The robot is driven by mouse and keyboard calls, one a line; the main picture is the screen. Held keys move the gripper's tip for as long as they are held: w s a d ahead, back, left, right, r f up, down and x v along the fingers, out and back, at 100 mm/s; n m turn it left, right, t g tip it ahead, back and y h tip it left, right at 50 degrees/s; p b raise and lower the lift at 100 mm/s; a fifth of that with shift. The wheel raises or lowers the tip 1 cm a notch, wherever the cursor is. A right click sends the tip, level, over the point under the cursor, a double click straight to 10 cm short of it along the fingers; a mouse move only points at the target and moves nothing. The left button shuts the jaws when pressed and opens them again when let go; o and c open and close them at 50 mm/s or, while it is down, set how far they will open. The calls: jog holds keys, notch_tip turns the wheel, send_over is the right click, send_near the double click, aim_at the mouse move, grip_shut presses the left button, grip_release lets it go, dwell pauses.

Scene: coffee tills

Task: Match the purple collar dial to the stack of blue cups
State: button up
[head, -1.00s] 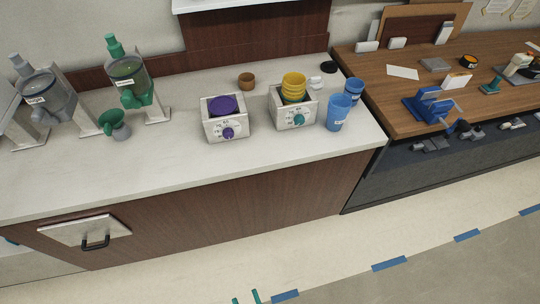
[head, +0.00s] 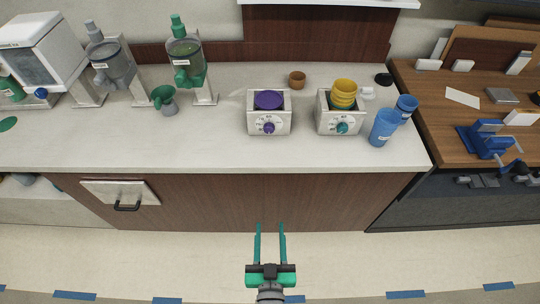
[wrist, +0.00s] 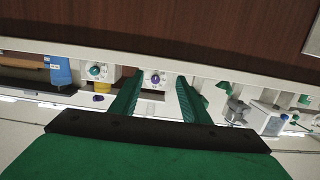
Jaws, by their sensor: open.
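The purple dial (head: 268,128) is on the front of a white box with a purple round top (head: 269,100) on the counter. Its printed markings are too small to read. It also shows in the wrist view (wrist: 155,78), between my fingers. A blue cup shows at left in the wrist view (wrist: 59,70). My gripper (head: 270,226) is open and empty, in front of the cabinet, below and apart from the dial.
A second white box with a teal dial (head: 342,128) holds yellow cups (head: 344,92). A brown cup (head: 297,79) stands behind. Green and grey dispensers (head: 187,62) stand left. A cabinet panel with black handle (head: 127,206) is below. The floor before the counter is clear.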

jog(key=w+r, duration=0.3)
jog(key=w, duration=0.7)
jog(key=t, duration=0.1)
send_near(269, 131)
jog(key=shift+f, duration=0.15)
jog(key=w, duration=0.8)
jog(key=shift+w, duration=0.4)
jog(key=c, duration=0.6)
